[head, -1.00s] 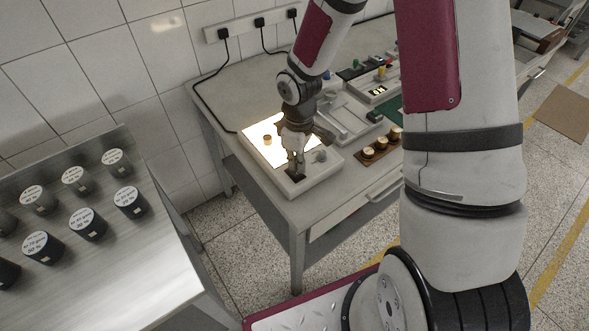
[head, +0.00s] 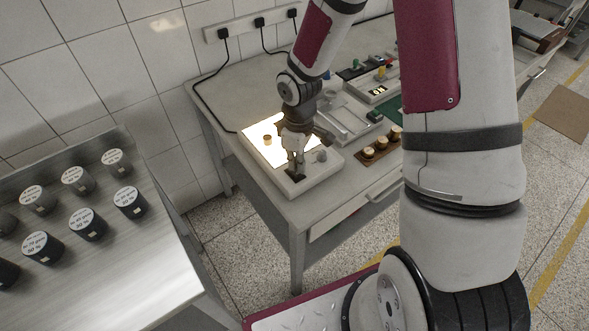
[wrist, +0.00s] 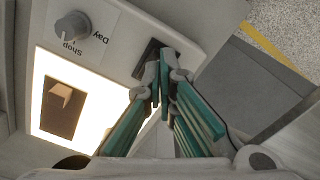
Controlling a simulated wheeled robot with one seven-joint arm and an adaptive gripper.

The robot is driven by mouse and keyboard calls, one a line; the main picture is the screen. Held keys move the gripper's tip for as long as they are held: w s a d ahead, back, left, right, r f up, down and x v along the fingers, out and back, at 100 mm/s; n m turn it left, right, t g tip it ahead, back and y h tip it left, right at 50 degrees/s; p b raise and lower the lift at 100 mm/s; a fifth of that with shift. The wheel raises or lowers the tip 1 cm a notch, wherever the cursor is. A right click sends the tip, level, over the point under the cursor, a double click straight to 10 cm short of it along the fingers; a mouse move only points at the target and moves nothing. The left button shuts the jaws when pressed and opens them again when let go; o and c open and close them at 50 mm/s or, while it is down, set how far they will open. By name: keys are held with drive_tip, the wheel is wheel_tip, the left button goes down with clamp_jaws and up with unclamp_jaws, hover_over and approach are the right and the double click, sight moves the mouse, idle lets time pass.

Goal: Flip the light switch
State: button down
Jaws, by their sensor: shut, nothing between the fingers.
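The light box (head: 318,181) is a pale unit at the near left corner of the bench, with its panel (head: 262,131) glowing bright white. The dark light switch (head: 294,178) is set in its front rim. In the wrist view the switch (wrist: 150,56) is partly hidden behind the fingertips. My gripper (head: 297,167) points down at the switch, shut and empty. Its green-sided fingers (wrist: 163,72) are together right at the switch; I cannot tell whether they touch it. A grey knob (wrist: 73,25) marked "Day" and "Shop" sits beside the switch.
A small brown piece (wrist: 62,98) lies on the glowing panel. A wooden holder with round pieces (head: 368,153) is right of the box. A metal table with several black labelled containers (head: 87,224) stands left. Tiled wall and sockets (head: 260,22) are behind.

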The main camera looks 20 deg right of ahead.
drive_tip(key=shift+f+b, duration=0.45)
drive_tip(key=shift+f, duration=0.6)
idle(0.4)
drive_tip(key=shift+r, duration=0.1)
drive_tip(key=shift+r+p, duration=1.8)
drive_tip(key=shift+r, duration=1.65)
drive_tip(key=shift+r, duration=0.15)
drive_tip(key=s+d+r+m+t+h, duration=0.1)
drive_tip(key=s+r+m, duration=0.15)
drive_tip(key=r, duration=0.65)
drive_tip(key=s+d+r+m+t, duration=0.1)
drive_tip(key=s+r+m, duration=0.15)
drive_tip(key=r, duration=0.65)
drive_tip(key=s+a+r+m+t, duration=0.1)
drive_tip(key=s+r+m, duration=0.1)
drive_tip(key=s+r, duration=0.3)
drive_tip(key=s+a+r+m+t+y+b, duration=0.1)
drive_tip(key=s+r+m+t, duration=0.1)
drive_tip(key=s+r, duration=0.4)
drive_tip(key=s, duration=0.4)
drive_tip(key=shift+s+a+t, duration=0.15)
drive_tip(key=shift+a+t, duration=0.05)
drive_tip(key=shift+t, duration=0.1)
